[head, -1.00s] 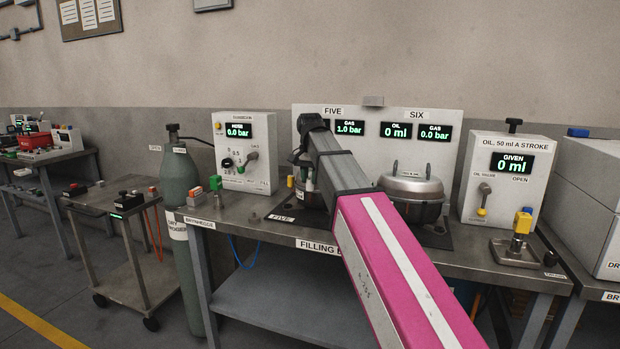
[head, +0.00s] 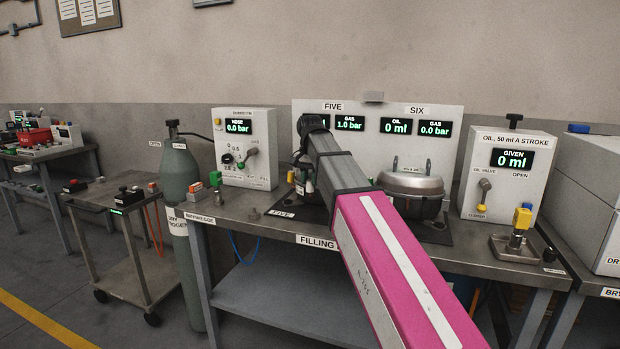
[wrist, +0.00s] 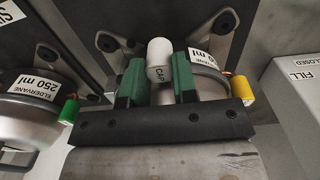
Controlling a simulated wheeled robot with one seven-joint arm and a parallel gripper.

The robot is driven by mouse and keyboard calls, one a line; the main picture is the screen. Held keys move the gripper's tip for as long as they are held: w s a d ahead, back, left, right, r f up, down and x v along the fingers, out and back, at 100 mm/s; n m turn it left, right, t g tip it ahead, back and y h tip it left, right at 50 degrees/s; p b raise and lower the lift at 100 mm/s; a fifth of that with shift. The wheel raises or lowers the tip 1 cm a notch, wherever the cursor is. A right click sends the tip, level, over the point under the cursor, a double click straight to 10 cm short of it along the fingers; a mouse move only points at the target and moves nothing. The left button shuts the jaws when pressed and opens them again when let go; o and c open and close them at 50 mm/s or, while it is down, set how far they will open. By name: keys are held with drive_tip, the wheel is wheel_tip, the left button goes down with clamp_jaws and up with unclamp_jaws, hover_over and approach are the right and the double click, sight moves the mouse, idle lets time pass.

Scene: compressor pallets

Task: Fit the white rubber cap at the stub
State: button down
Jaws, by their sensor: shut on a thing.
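The white rubber cap (wrist: 159,50), marked CAP, is between the green fingers of my gripper (wrist: 156,80) in the wrist view. My gripper is shut on it. Beyond the right finger is a compressor (wrist: 208,62) with a white label and a yellow plug (wrist: 244,90). A pale round piece shows below the cap between the fingers; I cannot tell whether it is the stub. In the head view my gripper (head: 304,182) is at the compressor place under FIVE, where my arm hides most of the compressor. The cap cannot be made out there.
Another compressor (wrist: 30,115), labelled ELDERVANE 250 ml, has a green plug (wrist: 69,112) in the wrist view. In the head view a silver compressor (head: 412,190) stands under SIX. A nitrogen panel (head: 245,150) is at the left, an oil unit (head: 505,180) at the right.

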sight(310, 180)
drive_tip(key=shift+f, duration=0.5)
drive_tip(key=c, duration=0.8)
unclamp_jaws()
drive_tip(key=shift+r, duration=0.1)
wheel_tip(310, 180, up, 10)
drive_tip(key=shift+f, duration=0.25)
drive_tip(key=shift+r, duration=0.6)
